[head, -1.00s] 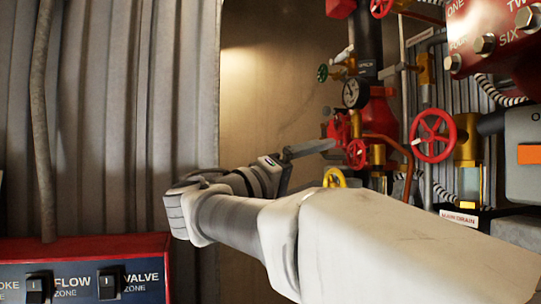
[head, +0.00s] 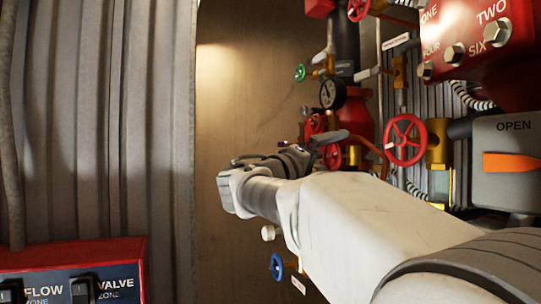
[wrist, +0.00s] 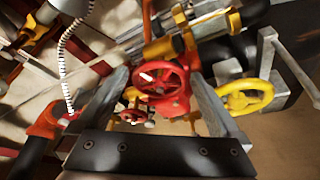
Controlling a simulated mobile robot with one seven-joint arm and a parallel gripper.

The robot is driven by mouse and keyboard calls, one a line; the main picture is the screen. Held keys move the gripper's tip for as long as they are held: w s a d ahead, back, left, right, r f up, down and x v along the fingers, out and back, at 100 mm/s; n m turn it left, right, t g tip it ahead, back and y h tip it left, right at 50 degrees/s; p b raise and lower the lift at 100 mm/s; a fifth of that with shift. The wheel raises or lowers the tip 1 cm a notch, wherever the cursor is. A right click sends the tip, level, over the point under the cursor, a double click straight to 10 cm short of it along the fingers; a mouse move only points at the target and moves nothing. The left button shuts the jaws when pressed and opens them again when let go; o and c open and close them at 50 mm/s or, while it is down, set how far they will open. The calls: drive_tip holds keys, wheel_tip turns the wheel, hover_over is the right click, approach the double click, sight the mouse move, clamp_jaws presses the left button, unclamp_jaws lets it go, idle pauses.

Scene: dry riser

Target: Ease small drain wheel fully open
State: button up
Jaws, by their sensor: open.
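In the wrist view a red handwheel (wrist: 176,92) sits between the two grey fingers of my gripper (wrist: 158,76). The fingers are spread wide, one on each side of it, and nothing is visibly gripped. A smaller red wheel (wrist: 133,113) shows lower left of it, and a yellow wheel (wrist: 247,97) lies outside the right finger. In the head view a small red wheel (head: 332,157) shows by the end of my arm, which partly blocks the view there. I cannot tell from any readable label which wheel is the drain wheel.
A larger red wheel (head: 405,141) stands right of my arm. A gauge (head: 332,93), a green wheel (head: 300,73) and red boxes crowd the pipework. A blue wheel (head: 276,267) is below my arm. The tan wall (head: 245,110) on the left is clear.

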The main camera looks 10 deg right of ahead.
drive_tip(key=c, duration=1.3)
drive_tip(key=shift+n, duration=0.5)
drive_tip(key=n+y+p, duration=0.1)
drive_tip(key=n+p, duration=0.1)
drive_tip(key=shift+r+n, duration=0.1)
drive_tip(key=shift+n, duration=0.3)
drive_tip(key=n+y+p, duration=0.1)
drive_tip(key=n+p, duration=0.1)
drive_tip(key=shift+n+y, duration=0.3)
drive_tip(key=shift+n+p, duration=0.5)
drive_tip(key=shift+p, duration=0.05)
drive_tip(key=shift+f, duration=0.25)
drive_tip(key=o, duration=1.3)
